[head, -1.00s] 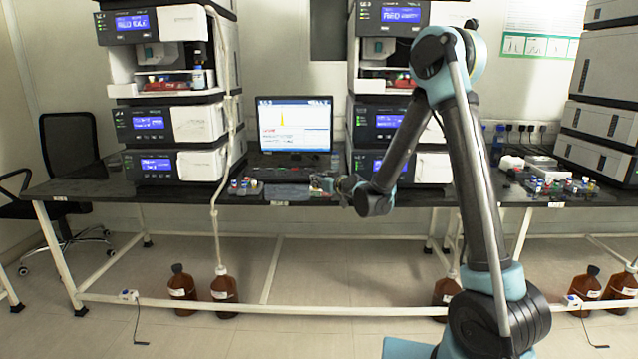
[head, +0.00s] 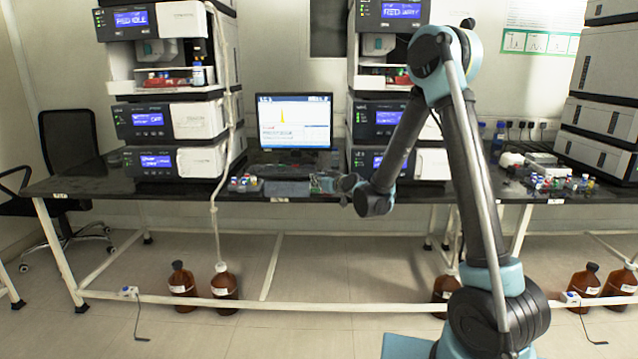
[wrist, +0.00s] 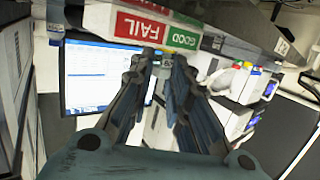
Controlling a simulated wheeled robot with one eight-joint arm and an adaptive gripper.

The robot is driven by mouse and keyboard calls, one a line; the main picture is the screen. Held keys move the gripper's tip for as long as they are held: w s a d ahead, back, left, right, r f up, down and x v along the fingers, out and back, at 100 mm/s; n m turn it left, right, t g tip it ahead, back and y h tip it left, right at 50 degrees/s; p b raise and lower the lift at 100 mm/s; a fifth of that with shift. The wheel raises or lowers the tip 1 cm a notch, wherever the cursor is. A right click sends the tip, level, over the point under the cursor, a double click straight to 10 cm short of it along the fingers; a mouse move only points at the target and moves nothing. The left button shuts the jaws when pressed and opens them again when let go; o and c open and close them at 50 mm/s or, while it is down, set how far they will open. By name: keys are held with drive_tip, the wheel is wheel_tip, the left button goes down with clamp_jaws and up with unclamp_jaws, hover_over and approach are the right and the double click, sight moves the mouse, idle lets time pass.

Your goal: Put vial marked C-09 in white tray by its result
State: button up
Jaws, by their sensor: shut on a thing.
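My gripper (wrist: 166,62) points up the middle of the wrist view, its fingers drawn together on a small vial mostly hidden between the tips. I cannot read its marking. In the head view my gripper (head: 326,183) is small, just above the bench in front of the computer.
Several capped vials (head: 245,184) stand on the black bench (head: 95,184) left of my gripper. More vials (head: 562,184) stand at the right. Instrument stacks (head: 168,120) flank the monitor (head: 294,122). Brown bottles (head: 224,288) stand on the floor.

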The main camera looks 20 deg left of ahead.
drive_tip(key=o, duration=0.8)
drive_tip(key=shift+o, duration=0.2)
drive_tip(key=s+d+r+m+g+h, duration=0.1)
drive_tip(key=s+d+r, duration=0.1)
drive_tip(key=s+d, duration=0.6)
drive_tip(key=s+d+r+g+h, duration=0.15)
drive_tip(key=s+d, duration=0.25)
drive_tip(key=d, duration=0.8)
drive_tip(key=s+d+f+m+g+h, duration=0.2)
drive_tip(key=s+d+f+h, duration=0.1)
drive_tip(key=s+d, duration=0.6)
drive_tip(key=s+d+f+m+g+h, duration=0.2)
drive_tip(key=s+d+f+m+h, duration=0.1)
drive_tip(key=s+d, duration=0.7)
drive_tip(key=s+d+f+m+g+h, duration=0.2)
drive_tip(key=s+d+m+h, duration=0.1)
drive_tip(key=s+d, duration=0.6)
drive_tip(key=d, duration=0.2)
drive_tip(key=shift+s+d+f, duration=0.3)
drive_tip(key=shift+d+f, duration=0.05)
drive_tip(key=shift+f, duration=0.05)
